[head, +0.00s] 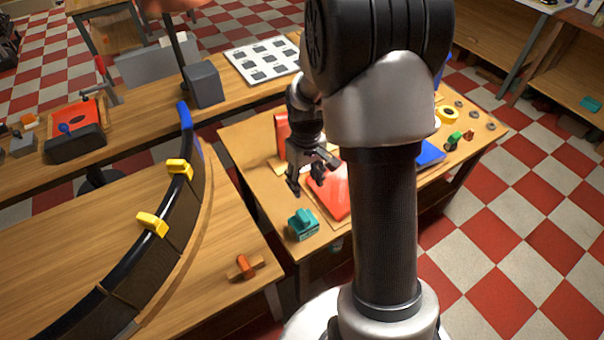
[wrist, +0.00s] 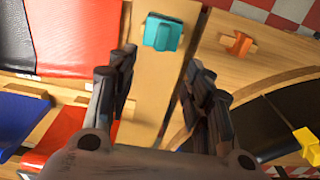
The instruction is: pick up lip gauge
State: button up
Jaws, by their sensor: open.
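No label shows which piece is the lip gauge. A teal block with a raised grip (head: 303,226) sits near the front left corner of the small wooden table; it also shows in the wrist view (wrist: 163,32). An orange piece on a small wooden base (head: 244,267) lies on the curved duct's bench; the wrist view shows it too (wrist: 238,43). My gripper (head: 308,186) is above the small table, behind the teal block in the head view. In the wrist view (wrist: 158,72) its fingers are apart with nothing between them, and the teal block lies beyond the fingertips.
The dark curved duct section (head: 168,220) carries yellow clamps (head: 152,224) on its rim. A red panel (head: 334,195) lies under my gripper. A blue panel (head: 430,153), a yellow ring (head: 449,115) and small parts lie farther right. A gap separates the small table from the bench.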

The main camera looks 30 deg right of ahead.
jog(key=b, duration=0.4)
send_near(304, 216)
jog(key=f, duration=0.5)
jog(key=shift+w+d, duration=0.2)
jog(key=shift+d, duration=0.15)
jog(key=f, duration=0.1)
jog(key=f+b, duration=0.1)
jog(key=f, duration=0.1)
jog(key=f+b, duration=0.1)
jog(key=f, duration=0.1)
jog(key=shift+s+a+f, duration=0.15)
jog(key=shift+a+f, duration=0.05)
jog(key=shift+a, duration=0.1)
jog(key=shift+r, duration=0.1)
jog(key=shift+c, duration=0.6)
grip_shut()
